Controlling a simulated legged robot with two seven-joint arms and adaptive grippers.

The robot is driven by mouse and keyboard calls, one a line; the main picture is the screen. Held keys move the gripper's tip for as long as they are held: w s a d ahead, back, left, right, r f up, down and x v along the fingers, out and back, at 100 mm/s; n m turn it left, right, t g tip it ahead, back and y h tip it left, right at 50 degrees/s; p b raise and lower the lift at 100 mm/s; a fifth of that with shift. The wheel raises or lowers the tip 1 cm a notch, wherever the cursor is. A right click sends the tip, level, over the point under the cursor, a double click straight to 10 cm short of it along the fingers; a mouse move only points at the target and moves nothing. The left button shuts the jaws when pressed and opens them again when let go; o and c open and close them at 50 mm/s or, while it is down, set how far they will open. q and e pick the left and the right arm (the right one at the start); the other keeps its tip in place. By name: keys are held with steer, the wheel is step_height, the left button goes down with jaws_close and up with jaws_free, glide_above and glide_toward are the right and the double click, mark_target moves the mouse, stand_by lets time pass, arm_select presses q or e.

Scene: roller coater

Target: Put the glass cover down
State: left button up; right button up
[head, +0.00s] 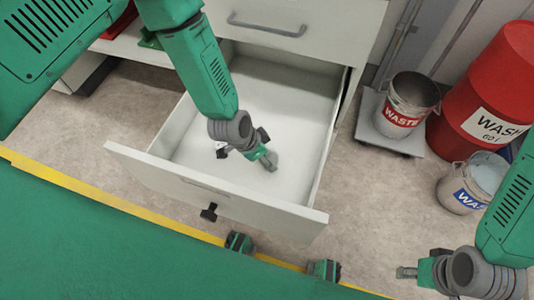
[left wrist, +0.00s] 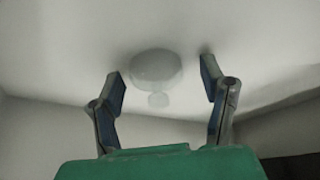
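The glass cover (left wrist: 157,67) is a pale, see-through round piece with a small knob. In the left wrist view it lies on the white drawer floor, just beyond and between my left fingertips, with a gap on both sides. In the head view it seems to be the small greyish shape (head: 271,161) beside the left gripper, partly hidden. My left gripper (head: 246,146) reaches down into the open drawer (head: 190,200); its fingers are spread and hold nothing. My right gripper (head: 406,272) is at the lower right, away from the drawer; its fingers are hard to make out.
The drawer walls and front stand close around my left gripper. The cabinet (head: 300,25) is behind it. A grey waste bucket (head: 408,105), a red barrel (head: 495,85) and a second bucket (head: 470,183) stand on the right. The drawer floor is otherwise clear.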

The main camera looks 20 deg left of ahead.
arm_select(q)
steer(key=shift+a+r, duration=0.15)
steer(key=p+v, duration=0.4)
steer(key=v, duration=0.8)
steer(key=shift+d, duration=0.25)
